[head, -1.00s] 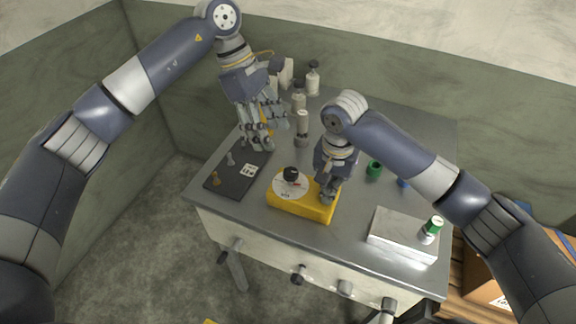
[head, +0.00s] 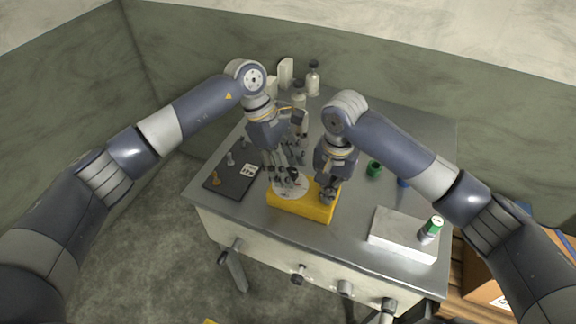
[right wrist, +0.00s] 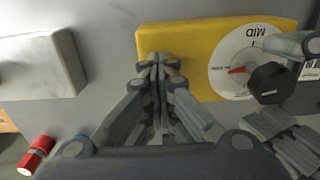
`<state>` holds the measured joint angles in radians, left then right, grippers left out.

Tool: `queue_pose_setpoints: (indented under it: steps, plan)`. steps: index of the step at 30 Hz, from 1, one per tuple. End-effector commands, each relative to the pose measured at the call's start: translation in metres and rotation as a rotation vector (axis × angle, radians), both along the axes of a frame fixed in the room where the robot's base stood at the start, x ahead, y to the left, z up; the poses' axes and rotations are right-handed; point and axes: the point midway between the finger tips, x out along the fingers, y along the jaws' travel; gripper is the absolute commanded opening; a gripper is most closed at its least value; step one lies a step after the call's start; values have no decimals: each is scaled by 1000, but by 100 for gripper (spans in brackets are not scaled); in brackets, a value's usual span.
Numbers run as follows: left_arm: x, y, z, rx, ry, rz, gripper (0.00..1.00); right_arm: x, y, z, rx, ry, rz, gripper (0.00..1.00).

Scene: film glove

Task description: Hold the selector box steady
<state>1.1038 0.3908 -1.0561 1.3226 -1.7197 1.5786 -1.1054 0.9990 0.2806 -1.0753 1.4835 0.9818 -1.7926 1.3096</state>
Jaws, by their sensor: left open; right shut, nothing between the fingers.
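The yellow selector box (head: 305,207) lies on the grey table near its front edge. It has a white dial with a black knob, and the right wrist view shows the box (right wrist: 190,45) with a red pointer and the word MID. My right gripper (head: 328,194) is shut and empty, its fingertips over the box's right end; whether they touch it I cannot tell. My left gripper (head: 285,180) is open above the dial, its fingers spread around the knob and hiding most of it in the head view. In the right wrist view the knob (right wrist: 271,83) shows beside my left gripper's fingers.
A dark mat (head: 232,182) with small pieces lies left of the box. A pale block (head: 403,236) with a green-capped vial (head: 432,228) is at the right. A green cup (head: 374,169) stands behind the box, and bottles (head: 313,78) stand at the back.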

Motion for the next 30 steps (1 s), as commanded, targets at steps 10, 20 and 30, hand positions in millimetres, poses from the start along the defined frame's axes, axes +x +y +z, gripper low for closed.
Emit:
queue_pose_setpoints:
  steps: [10,20,30]
  plan:
    - [0,0,-1,0,0,0,26,-3,-3,-7,-9,10,-2,0]
    - [-1,0,-2,1,3,5,6,-3,-3,-7,-9,10,-3,0]
    - [-3,1,-2,3,3,136,6,-2,-3,-7,-10,9,-4,0]
